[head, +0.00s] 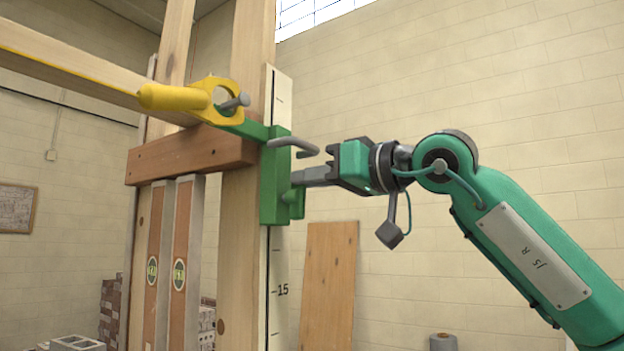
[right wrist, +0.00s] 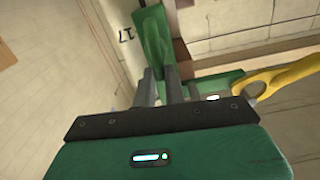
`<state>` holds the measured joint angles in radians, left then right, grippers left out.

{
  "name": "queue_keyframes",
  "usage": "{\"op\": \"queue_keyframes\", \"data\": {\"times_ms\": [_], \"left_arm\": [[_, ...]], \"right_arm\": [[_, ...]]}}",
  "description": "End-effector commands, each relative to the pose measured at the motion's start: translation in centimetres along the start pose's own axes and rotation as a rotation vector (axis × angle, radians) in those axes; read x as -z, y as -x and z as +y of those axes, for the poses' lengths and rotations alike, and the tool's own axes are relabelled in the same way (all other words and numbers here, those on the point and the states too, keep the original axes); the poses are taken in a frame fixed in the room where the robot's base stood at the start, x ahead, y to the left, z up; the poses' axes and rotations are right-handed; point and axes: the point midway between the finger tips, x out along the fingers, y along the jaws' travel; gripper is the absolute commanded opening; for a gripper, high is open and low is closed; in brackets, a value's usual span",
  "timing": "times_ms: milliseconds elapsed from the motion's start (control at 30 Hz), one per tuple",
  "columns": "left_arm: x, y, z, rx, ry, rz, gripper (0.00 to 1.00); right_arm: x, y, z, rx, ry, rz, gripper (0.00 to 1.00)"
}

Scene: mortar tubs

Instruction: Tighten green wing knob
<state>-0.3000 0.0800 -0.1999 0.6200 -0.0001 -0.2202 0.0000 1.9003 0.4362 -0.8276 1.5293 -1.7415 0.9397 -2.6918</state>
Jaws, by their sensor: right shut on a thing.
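The green wing knob (head: 297,198) is on the right side of the green bracket (head: 270,190), which sits against the upright wooden post. My right gripper (head: 298,178) reaches in from the right, level with the bracket, and is shut on the knob. The fingers hide much of the knob. In the right wrist view the gripper's grey fingers (right wrist: 170,90) point at the green bracket (right wrist: 152,42), and the knob between them is hard to make out. My left gripper is not in view.
A grey bent hook (head: 293,143) sits just above my right gripper. A yellow handle (head: 185,97) with a ring and bolt is at upper left. A scale strip (head: 279,270) marked 15 runs down the post. A wooden board (head: 328,280) leans on the wall behind. The right side behind my arm is open.

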Motion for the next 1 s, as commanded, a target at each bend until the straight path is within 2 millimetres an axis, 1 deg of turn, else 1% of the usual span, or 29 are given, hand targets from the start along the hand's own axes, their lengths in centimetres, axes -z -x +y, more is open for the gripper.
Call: {"op": "queue_keyframes", "data": {"times_ms": [267,1000], "left_arm": [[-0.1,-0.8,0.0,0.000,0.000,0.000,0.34],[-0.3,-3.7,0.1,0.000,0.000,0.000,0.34]], "right_arm": [[-0.1,0.0,0.6,-0.001,-0.208,0.002,0.00],[-1.1,0.1,2.2,0.001,-0.913,0.004,0.00]]}}
